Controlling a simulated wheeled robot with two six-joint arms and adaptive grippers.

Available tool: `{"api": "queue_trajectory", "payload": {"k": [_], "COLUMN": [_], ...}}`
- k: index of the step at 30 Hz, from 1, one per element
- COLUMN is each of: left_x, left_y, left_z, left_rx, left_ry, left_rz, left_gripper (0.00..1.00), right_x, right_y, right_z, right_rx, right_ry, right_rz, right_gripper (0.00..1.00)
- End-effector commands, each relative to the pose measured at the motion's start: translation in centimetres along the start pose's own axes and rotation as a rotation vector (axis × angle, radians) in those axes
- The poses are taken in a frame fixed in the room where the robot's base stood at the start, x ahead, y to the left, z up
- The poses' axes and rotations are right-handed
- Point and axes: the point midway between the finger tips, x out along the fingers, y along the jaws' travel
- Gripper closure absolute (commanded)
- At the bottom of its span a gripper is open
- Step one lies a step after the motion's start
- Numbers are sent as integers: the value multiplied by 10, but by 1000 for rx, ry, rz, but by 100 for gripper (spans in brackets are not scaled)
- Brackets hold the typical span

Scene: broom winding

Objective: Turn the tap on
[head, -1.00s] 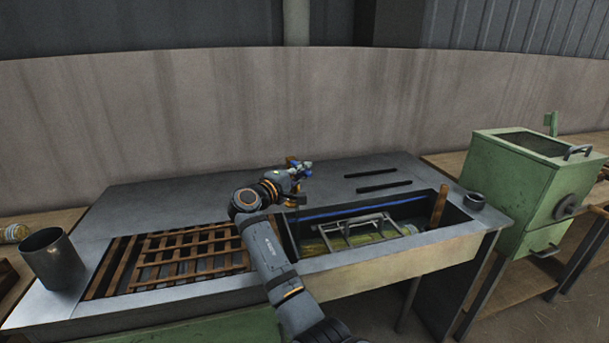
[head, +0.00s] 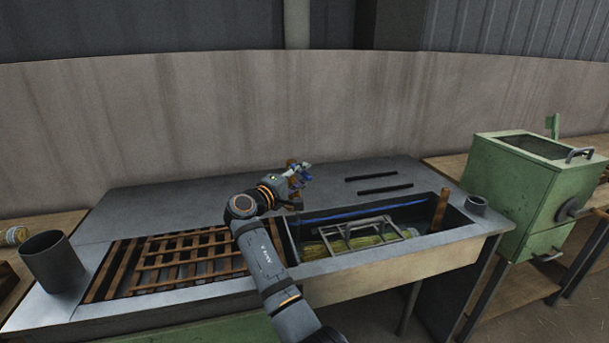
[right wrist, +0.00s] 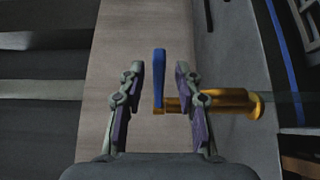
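The tap shows best in the right wrist view, as a brass body (right wrist: 232,103) with a flat blue lever (right wrist: 159,78). In the head view only a small brass-coloured bit shows behind my right gripper (head: 300,177), at the back edge of the sink. My right gripper is open in the right wrist view, with one finger on each side of the blue lever. Gaps show between the lever and both fingers. The right finger overlaps the brass body. My left gripper is not in view.
The sink basin (head: 438,238) holds a metal rack (head: 362,232) and straw-like bundles. A wooden slatted grate (head: 185,258) lies left of my right arm. A metal cup (head: 52,262) stands at the left. A green machine (head: 510,190) stands at the right. The back counter is mostly clear.

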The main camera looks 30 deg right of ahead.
Motion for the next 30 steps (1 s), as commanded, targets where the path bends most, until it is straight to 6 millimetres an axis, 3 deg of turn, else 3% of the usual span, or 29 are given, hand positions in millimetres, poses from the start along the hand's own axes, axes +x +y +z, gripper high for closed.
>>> {"api": "queue_trajectory", "payload": {"k": [6,10,26,30], "left_x": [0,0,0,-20], "left_y": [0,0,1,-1], "left_z": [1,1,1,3], "left_rx": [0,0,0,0], "left_ry": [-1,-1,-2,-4], "left_rz": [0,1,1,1], "left_gripper": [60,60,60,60], "right_x": [-43,-57,-61,-61], "right_y": [-1,0,1,22], "right_z": [0,0,0,0], "right_rx": [1,0,0,1], "right_ry": [1,0,-1,-1], "right_rz": [-4,-2,0,1], "right_gripper": [66,66,66,66]}}
